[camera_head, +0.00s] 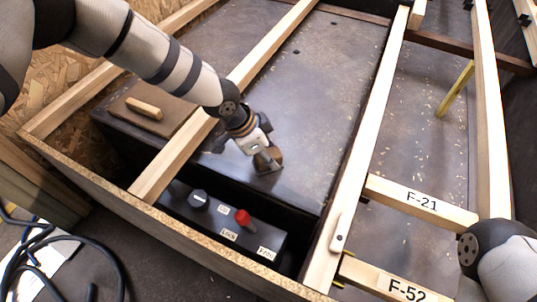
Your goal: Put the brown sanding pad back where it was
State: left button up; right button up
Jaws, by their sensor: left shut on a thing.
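My left gripper (264,155), at the end of the arm from the upper left, is shut on a small brown piece, which looks like the brown sanding pad (269,163). The pad is at the dark metal surface (305,130), between two pale wooden rails; I cannot tell whether it touches the surface. The fingers hide part of the pad. My right arm shows only as a rounded link at the lower right; its gripper is out of view.
A pale wooden block (144,108) lies on a brown board at the left. A black control box (222,222) with a dark knob and red button sits in front. Wooden rails (365,140) run lengthwise. Labelled crosspieces (421,203) are at the right; a yellow strip (456,88) stands beyond.

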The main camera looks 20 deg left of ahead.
pick_arm(q)
jog(key=o, duration=1.1)
jog(key=p+v, duration=0.4)
jog(key=v, duration=0.8)
jog(key=shift+r, duration=0.2)
pick_arm(e)
jog(key=r, duration=0.2)
jog(key=w+r, duration=0.1)
jog(key=shift+w+d+r+t, duration=0.15)
jog(key=shift+r+t, duration=0.15)
jog(key=shift+r, duration=0.05)
